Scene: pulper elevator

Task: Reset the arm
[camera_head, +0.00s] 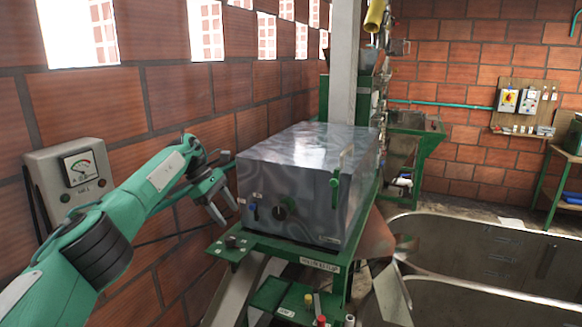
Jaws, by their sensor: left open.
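My left arm comes in from the left, green with a black band. Its gripper (222,205) is open and appears empty, beside the left end of a grey metal box (304,182) on a green stand. I cannot tell whether the fingers touch the box or the stand. The box front has a dark round knob (280,209), a small blue lever (253,212) and a green handle (338,176). My right gripper is out of view.
A gauge box (77,176) is on the brick wall behind my left arm. Coloured buttons (309,299) sit low in front of the machine. A large metal tank (490,262) fills the lower right. A control board (524,103) hangs on the back wall.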

